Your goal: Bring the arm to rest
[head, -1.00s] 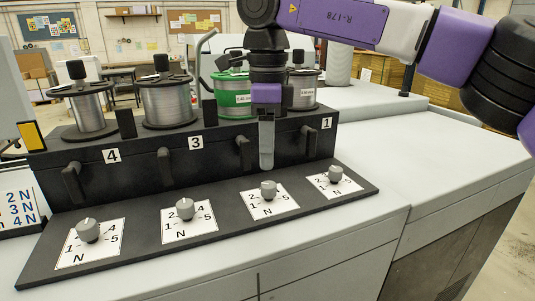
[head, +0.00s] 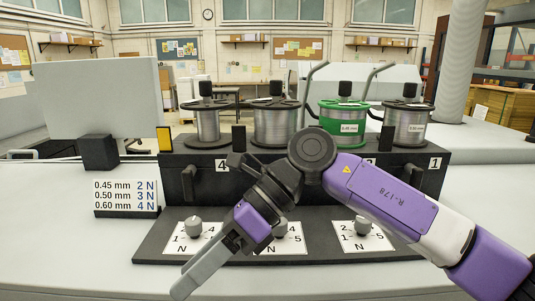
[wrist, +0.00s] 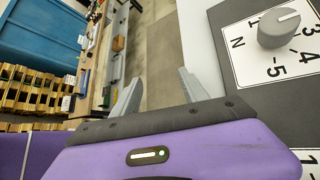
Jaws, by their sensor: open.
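My gripper (head: 200,275) is open and empty. In the head view it points down and to the left, in front of the dial panel's left half. Its purple-and-white arm reaches in from the lower right, in front of the black stand. In the wrist view the two grey fingers (wrist: 160,92) are spread apart with nothing between them. They point toward the floor, and a dial (wrist: 280,27) on its white card shows at the upper right.
A black stand (head: 172,178) carries several wire spools, one green (head: 342,125). Dials (head: 194,225) sit on the black panel (head: 150,248) below; my arm hides part of it. A sign (head: 125,197) lists wire sizes. The white top at the left (head: 60,240) is clear.

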